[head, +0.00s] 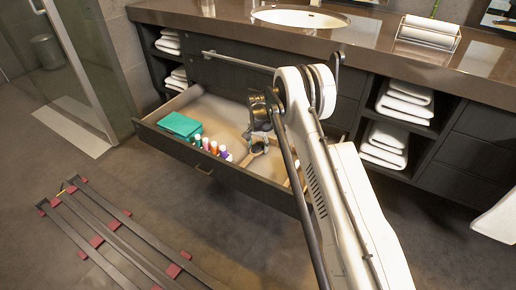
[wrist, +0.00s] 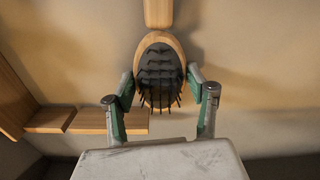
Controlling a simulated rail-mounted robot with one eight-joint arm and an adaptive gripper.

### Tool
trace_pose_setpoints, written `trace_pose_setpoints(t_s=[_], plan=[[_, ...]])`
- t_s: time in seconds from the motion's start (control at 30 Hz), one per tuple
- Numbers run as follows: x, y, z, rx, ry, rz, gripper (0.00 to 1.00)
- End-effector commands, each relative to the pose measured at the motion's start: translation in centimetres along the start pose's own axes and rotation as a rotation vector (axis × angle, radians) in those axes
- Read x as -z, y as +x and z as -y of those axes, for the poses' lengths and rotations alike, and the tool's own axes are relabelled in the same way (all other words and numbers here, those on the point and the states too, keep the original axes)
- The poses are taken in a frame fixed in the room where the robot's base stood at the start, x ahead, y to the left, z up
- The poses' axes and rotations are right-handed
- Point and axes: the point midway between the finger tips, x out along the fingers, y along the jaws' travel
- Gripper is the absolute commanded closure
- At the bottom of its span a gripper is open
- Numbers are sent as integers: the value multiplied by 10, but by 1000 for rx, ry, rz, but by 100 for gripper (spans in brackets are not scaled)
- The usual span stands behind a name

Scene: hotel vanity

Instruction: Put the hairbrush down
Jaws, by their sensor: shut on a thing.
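The hairbrush (wrist: 160,75) has a pale wooden handle and an oval head with dark bristles facing the wrist camera. Its handle points to the top of the wrist view and is cut off by the frame edge. My gripper (wrist: 160,77) is shut on the brush head, one finger on each side. In the head view my gripper (head: 258,149) is inside the open drawer (head: 228,174), over its right part. The brush is hard to make out there. I cannot tell whether it touches the drawer bottom.
A teal box (head: 180,125) and several small coloured bottles (head: 213,148) sit in the drawer's left and front part. Wooden strips (wrist: 85,121) lie left of the brush in the wrist view. The countertop (head: 230,27) with a sink overhangs behind.

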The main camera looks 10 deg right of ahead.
Motion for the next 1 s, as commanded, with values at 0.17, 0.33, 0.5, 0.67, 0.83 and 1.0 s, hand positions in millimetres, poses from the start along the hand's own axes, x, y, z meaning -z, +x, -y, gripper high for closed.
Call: trace_pose_setpoints(t_s=[0.17, 0.33, 0.5, 0.67, 0.83, 1.0], plan=[[0, -1, 0, 0, 0, 0, 77], [0, 1, 0, 0, 0, 0, 45], [0, 1, 0, 0, 0, 0, 30], [0, 1, 0, 0, 0, 0, 30], [0, -7, 0, 0, 0, 0, 30], [0, -35, 0, 0, 0, 0, 30]])
